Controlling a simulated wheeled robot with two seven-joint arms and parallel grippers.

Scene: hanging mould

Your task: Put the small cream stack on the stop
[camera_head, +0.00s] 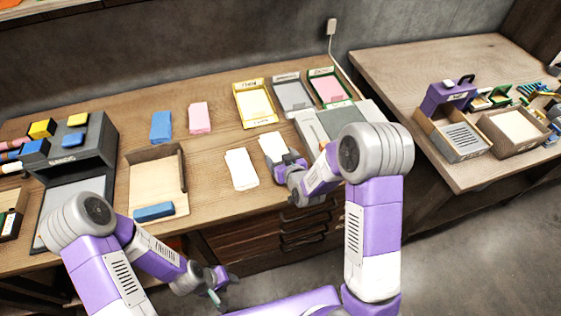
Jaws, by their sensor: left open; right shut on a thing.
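Two cream-white stacks lie near the middle of the table in the head view. One cream stack (241,169) lies to the left, clear of both grippers. The other cream stack (272,146) is just right of it, and my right gripper (285,163) is shut on its near edge. I cannot tell whether this stack is lifted off the table. My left gripper (217,287) is open and empty, low in front of the table edge. I cannot tell for sure which part is the stop; a wooden corner tray (150,180) with a blue bar (154,211) stands at left.
A blue stack (161,127) and a pink stack (200,118) lie behind. Yellow (240,92), grey (291,92) and green (327,86) trays line the back. A grey flat device (315,127) is partly behind my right arm. A dark grey stand (85,150) is at left.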

